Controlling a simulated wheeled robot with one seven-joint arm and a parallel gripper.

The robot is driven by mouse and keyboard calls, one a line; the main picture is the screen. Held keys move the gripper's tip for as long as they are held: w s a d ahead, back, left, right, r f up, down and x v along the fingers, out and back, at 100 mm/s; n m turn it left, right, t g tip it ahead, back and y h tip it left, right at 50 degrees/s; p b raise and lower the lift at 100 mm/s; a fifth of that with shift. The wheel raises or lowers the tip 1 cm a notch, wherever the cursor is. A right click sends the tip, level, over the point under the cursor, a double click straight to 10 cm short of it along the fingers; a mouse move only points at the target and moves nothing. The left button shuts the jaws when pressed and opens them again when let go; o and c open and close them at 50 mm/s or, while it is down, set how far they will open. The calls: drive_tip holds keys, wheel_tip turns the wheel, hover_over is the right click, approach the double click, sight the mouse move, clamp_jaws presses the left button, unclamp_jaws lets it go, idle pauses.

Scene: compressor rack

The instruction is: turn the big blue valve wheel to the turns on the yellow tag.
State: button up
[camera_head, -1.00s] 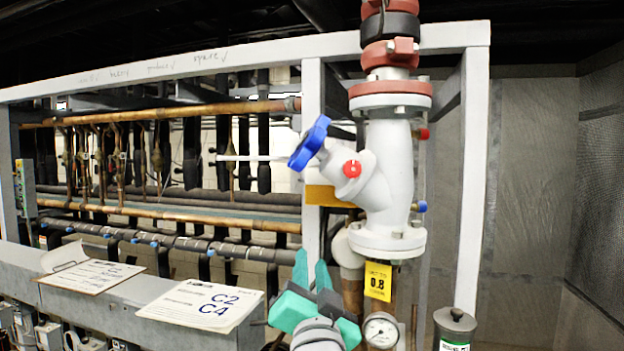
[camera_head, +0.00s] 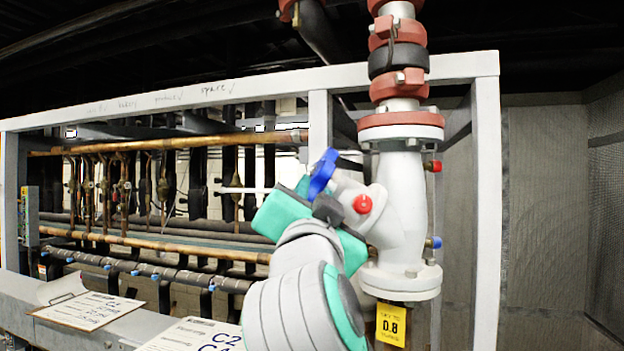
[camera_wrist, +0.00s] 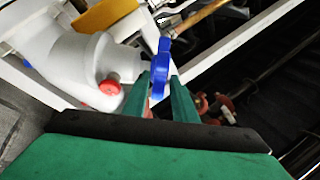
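The big blue valve wheel (camera_head: 322,173) sits edge-on on the angled neck of the white valve body (camera_head: 400,215). In the wrist view the wheel (camera_wrist: 161,68) reaches between the two green fingertips. My gripper (camera_wrist: 166,82) has its fingers apart on either side of the wheel's rim; firm contact is not clear. In the head view my gripper (camera_head: 312,190) is at the wheel's lower side, its fingers mostly hidden by my wrist. The yellow tag (camera_head: 391,325) hangs below the valve and reads 0.8.
A red cap (camera_head: 362,204) sits on the valve body close to my gripper. A white frame post (camera_head: 319,115) stands just behind the wheel. Copper and black pipes (camera_head: 150,240) run at the left. Clipboard sheets (camera_head: 88,310) lie on the ledge at lower left.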

sight(315, 184)
drive_tip(key=x, duration=0.7)
drive_tip(key=shift+w+r, duration=0.1)
drive_tip(key=shift+w, duration=0.3)
